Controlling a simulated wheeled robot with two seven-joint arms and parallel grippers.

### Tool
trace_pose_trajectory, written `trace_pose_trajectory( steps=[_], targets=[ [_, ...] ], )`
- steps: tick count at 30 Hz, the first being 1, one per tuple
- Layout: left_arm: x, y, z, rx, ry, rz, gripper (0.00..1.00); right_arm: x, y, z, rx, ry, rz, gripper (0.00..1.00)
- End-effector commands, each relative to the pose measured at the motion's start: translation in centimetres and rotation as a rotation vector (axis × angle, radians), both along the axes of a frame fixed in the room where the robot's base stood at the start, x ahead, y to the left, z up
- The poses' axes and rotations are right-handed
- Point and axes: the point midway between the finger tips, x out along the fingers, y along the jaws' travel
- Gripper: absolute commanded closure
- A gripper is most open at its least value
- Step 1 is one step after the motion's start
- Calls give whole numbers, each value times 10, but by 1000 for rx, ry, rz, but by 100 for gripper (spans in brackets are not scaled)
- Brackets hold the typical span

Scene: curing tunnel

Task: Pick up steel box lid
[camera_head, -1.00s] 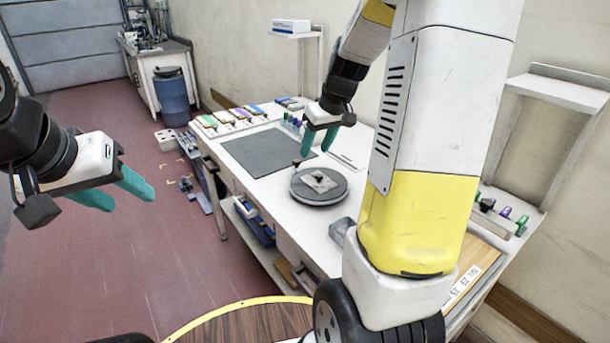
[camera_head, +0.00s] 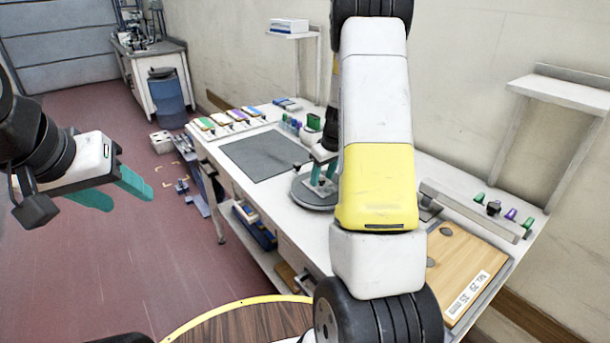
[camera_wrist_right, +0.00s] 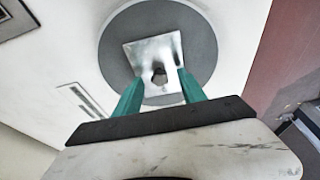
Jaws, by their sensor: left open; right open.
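The steel box lid (camera_wrist_right: 150,52) is a square, shiny plate with a dark knob in its middle. In the right wrist view it lies on a round grey turntable (camera_wrist_right: 112,45). My right gripper (camera_wrist_right: 160,88) is open, with its green fingertips at the lid's near side, one towards each near corner; I cannot tell if they touch it. In the head view my right gripper (camera_head: 322,178) is over the turntable (camera_head: 312,202) and the lid is hidden there. My left gripper (camera_head: 122,195) is open and empty, over the floor at the left.
The white workbench (camera_head: 225,165) holds a dark mat (camera_head: 262,155), several coloured items along its back and a wooden board (camera_head: 462,265) at the right. A blue barrel (camera_head: 168,100) stands at the back left.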

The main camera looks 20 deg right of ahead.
Motion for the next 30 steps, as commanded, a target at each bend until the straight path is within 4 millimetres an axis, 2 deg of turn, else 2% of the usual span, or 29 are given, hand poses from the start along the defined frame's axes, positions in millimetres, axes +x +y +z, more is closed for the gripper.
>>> trace_pose_trajectory(
  steps=[8,15,25,30],
  targets=[
    [0,0,0,0,0,0,50,1,0,-3,0,0,1,54],
    [0,0,0,0,0,0,50,1,0,-2,0,0,1,100],
    [0,0,0,0,0,0,50,1,0,-2,0,-1,1,100],
    [0,0,0,0,0,0,50,1,0,7,0,-2,1,100]
  ],
)
